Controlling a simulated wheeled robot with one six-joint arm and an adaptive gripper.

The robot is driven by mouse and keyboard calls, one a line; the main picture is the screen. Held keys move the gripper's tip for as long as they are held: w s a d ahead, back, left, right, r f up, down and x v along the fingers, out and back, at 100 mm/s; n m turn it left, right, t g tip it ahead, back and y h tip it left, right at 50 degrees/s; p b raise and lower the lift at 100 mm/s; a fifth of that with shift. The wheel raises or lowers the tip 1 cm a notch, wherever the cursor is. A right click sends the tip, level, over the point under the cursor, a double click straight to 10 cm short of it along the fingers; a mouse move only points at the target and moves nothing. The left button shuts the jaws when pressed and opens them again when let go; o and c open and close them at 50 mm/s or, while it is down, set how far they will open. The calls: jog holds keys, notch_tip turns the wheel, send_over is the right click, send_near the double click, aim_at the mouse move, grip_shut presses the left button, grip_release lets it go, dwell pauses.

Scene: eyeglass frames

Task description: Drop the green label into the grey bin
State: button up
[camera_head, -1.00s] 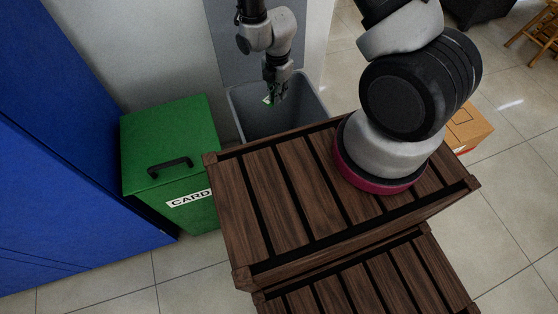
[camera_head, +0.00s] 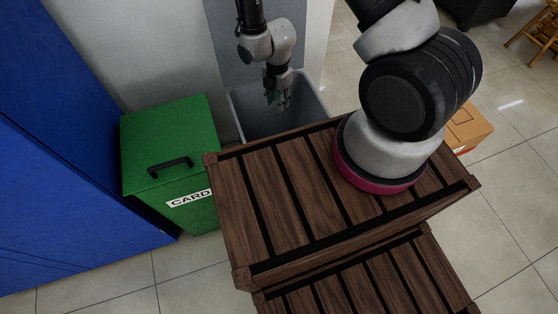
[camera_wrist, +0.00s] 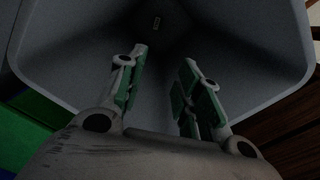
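The grey bin (camera_head: 322,98) stands open behind the wooden crates, and its inside walls fill much of the wrist view (camera_wrist: 60,62). My gripper (camera_head: 277,101) points down into the bin's mouth. In the wrist view my gripper (camera_wrist: 160,75) has its two fingers with green pads spread apart, with nothing between them. I cannot make out the label in the head view.
A green lidded bin (camera_head: 140,142) with a black handle and a "CARD" sign stands left of the grey bin. Slatted wooden crates (camera_head: 262,200) are in front. A cardboard box (camera_head: 468,130) is on the floor at right. A blue surface (camera_head: 70,150) rises at left.

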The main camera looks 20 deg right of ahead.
jog(key=shift+r, duration=0.1)
notch_tip(320, 180, up, 12)
dwell(0.4)
dwell(0.4)
